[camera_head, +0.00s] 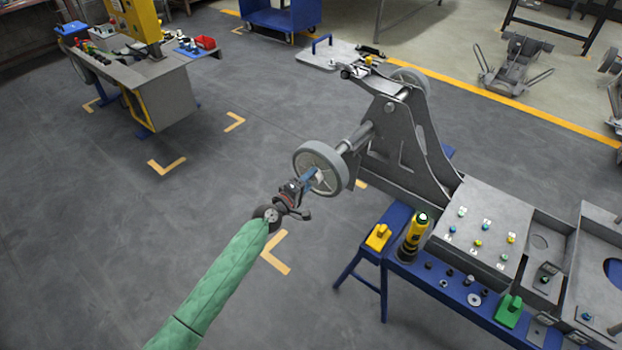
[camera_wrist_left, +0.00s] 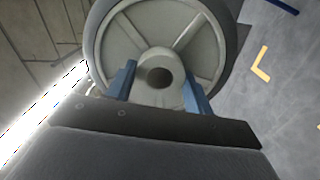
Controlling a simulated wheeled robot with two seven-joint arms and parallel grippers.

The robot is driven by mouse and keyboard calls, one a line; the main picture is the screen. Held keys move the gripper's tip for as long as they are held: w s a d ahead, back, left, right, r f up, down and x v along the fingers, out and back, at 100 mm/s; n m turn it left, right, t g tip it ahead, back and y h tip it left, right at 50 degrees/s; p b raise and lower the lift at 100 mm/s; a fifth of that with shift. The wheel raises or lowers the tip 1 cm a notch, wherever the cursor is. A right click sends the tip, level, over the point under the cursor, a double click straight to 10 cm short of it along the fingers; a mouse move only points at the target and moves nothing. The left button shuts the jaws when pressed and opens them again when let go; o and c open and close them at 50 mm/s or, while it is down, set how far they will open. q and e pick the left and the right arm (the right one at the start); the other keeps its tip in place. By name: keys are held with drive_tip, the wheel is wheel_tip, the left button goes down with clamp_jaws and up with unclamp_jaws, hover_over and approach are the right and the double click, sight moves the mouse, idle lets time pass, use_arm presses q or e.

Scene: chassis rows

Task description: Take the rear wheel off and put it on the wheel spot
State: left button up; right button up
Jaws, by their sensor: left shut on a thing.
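The grey rear wheel (camera_head: 332,157) stands upright at the near end of the axle (camera_head: 355,138) of the grey chassis (camera_head: 420,148). I cannot tell whether a gap lies between wheel and axle. My left gripper (camera_head: 313,177) reaches the wheel's outer face with its blue fingers. In the left wrist view the fingers (camera_wrist_left: 160,88) are on either side of the wheel's round hub (camera_wrist_left: 158,63), shut on it. The wheel's back side is hidden. I cannot make out a wheel spot. My right gripper is not in view.
A blue bench (camera_head: 400,250) holds a yellow-and-black tool (camera_head: 415,238), a yellow block (camera_head: 378,237), a green block (camera_head: 510,310) and small parts. Another wheel (camera_head: 409,78) is on the chassis's far side. A workbench (camera_head: 160,80) stands back left. The floor between is clear.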

use_arm(q)
drive_tip(key=shift+v, duration=1.05)
drive_tip(key=shift+a+r, duration=0.1)
drive_tip(key=shift+r, duration=0.05)
